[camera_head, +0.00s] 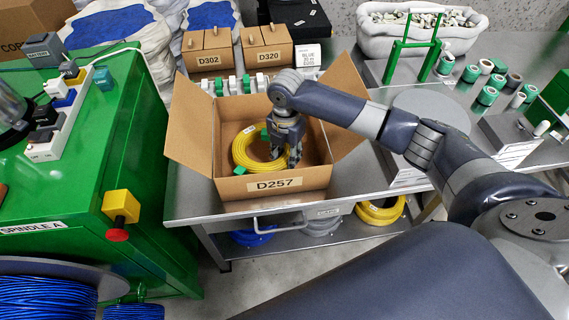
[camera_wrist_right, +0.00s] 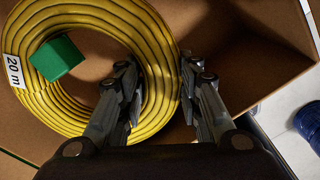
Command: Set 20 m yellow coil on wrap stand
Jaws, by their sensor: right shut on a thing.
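The yellow coil (camera_head: 244,152) lies in the open cardboard box (camera_head: 225,190) labelled D257. In the wrist view the coil (camera_wrist_right: 165,75) carries a "20 m" tag and a green block. My right gripper (camera_head: 290,150) reaches down into the box at the coil's right side. Its fingers (camera_wrist_right: 160,95) straddle the coil's ring, one inside the hole and one outside, shut on the ring. A green two-post stand (camera_head: 410,50) stands on the bench at the back right; I cannot tell if it is the wrap stand. My left gripper does not show.
More yellow coil (camera_head: 381,210) lies on the shelf below. Boxes D302 (camera_head: 207,50) and D320 (camera_head: 267,47) stand behind. Green and white rolls (camera_head: 487,95) crowd the right bench. A green machine (camera_head: 100,150) is at left. Raised box flaps surround my gripper.

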